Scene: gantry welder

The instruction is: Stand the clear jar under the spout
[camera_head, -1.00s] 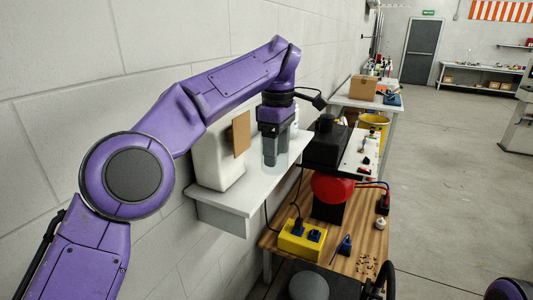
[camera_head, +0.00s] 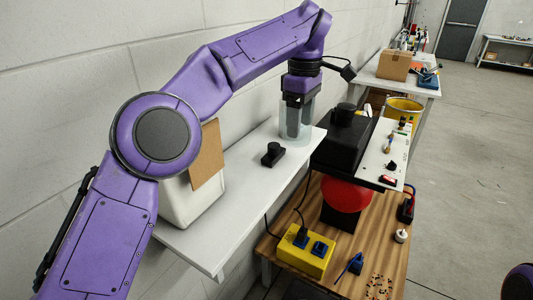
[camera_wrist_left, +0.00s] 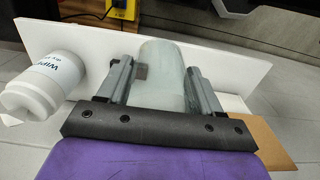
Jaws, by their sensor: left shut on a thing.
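The clear jar (camera_head: 308,122) is between the fingers of my left gripper (camera_head: 297,120), over the far part of the white shelf (camera_head: 240,205). It looks upright. I cannot tell whether its base touches the shelf. In the left wrist view, the jar (camera_wrist_left: 161,72) sits between both fingers of the gripper (camera_wrist_left: 162,85), which is shut on it. A white container (camera_head: 188,203) stands on the near part of the shelf, partly behind my left arm and a brown board (camera_head: 208,155). I cannot make out a spout on it. My right gripper is out of view.
A small black knobbed piece (camera_head: 272,154) lies on the shelf between container and jar. A white labelled bottle (camera_wrist_left: 45,85) shows in the left wrist view.

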